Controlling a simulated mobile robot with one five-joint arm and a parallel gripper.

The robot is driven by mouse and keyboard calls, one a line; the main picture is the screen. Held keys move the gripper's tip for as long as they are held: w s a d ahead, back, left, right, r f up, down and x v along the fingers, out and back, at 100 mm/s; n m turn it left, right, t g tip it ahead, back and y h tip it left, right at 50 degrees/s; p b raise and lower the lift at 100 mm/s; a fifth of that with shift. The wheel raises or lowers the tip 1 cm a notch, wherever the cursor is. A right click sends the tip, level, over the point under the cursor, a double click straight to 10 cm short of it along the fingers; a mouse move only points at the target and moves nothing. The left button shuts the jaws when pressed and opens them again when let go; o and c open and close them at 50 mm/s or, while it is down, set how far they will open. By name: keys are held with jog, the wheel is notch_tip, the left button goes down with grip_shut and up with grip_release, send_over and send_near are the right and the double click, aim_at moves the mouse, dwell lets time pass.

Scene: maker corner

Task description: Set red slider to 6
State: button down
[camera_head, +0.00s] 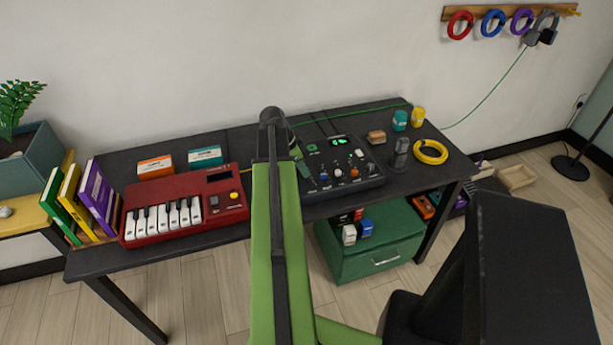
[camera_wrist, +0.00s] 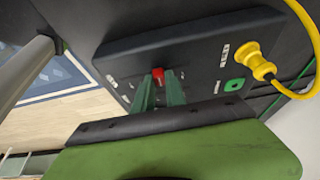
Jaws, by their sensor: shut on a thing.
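The red slider (camera_wrist: 158,73) shows in the wrist view as a small red cap standing on the dark face of the mixer panel (camera_wrist: 196,58). My gripper (camera_wrist: 160,84) is shut on the red slider, with its two green fingers at the cap's near end. The slider's scale marks are too small and tilted to read, so its setting cannot be told. In the head view the mixer (camera_head: 375,180) stands on the dark table, and my green arm hides its left part and the slider.
A yellow plug (camera_wrist: 262,68) and a green socket (camera_wrist: 235,84) sit right of the slider. On the table (camera_head: 220,238) a red keyboard (camera_head: 215,180) lies left of my arm. A green drawer cabinet (camera_head: 370,255) is below.

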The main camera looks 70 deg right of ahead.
jog(key=c, duration=1.4)
grip_release()
jog(key=shift+o, duration=0.2)
jog(key=p+v, duration=1.6)
jog(key=v, duration=0.1)
jog(key=shift+r, duration=0.15)
jog(key=shift+w, duration=0.15)
